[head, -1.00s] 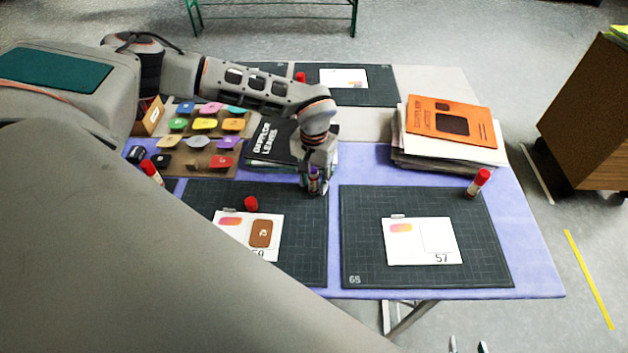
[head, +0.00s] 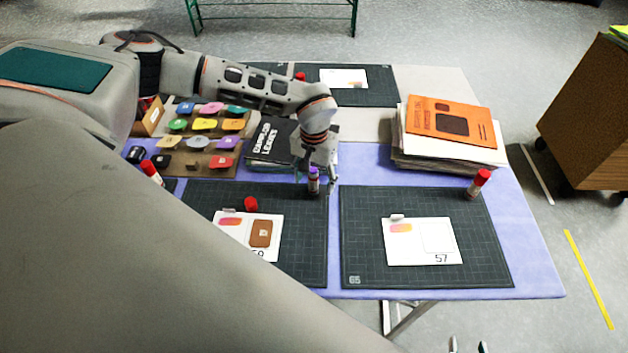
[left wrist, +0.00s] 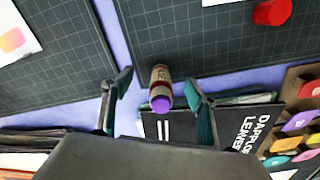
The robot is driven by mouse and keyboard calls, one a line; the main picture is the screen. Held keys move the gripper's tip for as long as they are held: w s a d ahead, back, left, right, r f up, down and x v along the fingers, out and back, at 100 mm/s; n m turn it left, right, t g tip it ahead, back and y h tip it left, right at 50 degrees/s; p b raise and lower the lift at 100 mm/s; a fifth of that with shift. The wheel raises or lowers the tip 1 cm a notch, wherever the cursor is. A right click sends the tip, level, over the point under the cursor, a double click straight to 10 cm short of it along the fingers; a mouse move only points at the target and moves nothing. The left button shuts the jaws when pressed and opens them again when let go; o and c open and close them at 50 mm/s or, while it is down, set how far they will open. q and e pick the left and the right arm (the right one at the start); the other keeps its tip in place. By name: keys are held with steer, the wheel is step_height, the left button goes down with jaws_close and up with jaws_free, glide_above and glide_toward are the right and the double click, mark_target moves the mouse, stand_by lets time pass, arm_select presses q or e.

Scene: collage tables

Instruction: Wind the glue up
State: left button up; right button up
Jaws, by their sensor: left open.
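The uncapped glue stick (head: 313,184) stands upright at the top right corner of the left cutting mat, its purple glue showing at the top. In the left wrist view the glue stick (left wrist: 160,88) is between the spread fingers of my left gripper (left wrist: 159,79), nearer the right finger. My left gripper (head: 318,182) is open around it in the head view. A red cap (head: 251,203) lies on the left mat (head: 300,250); it also shows in the left wrist view (left wrist: 272,12). Two fingertips of my right gripper (head: 466,346) show apart at the bottom edge.
A black book (head: 270,138) lies just behind the glue stick, with a tray of coloured pieces (head: 205,125) left of it. A paper stack (head: 450,135) stands right. Another mat (head: 425,280) holds a card (head: 425,245); a capped glue stick (head: 478,183) stands at its corner.

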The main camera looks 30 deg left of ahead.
mark_target(314, 169)
arm_select(q)
steer(key=shift+r, duration=3.6)
steer(key=shift+s, duration=0.15)
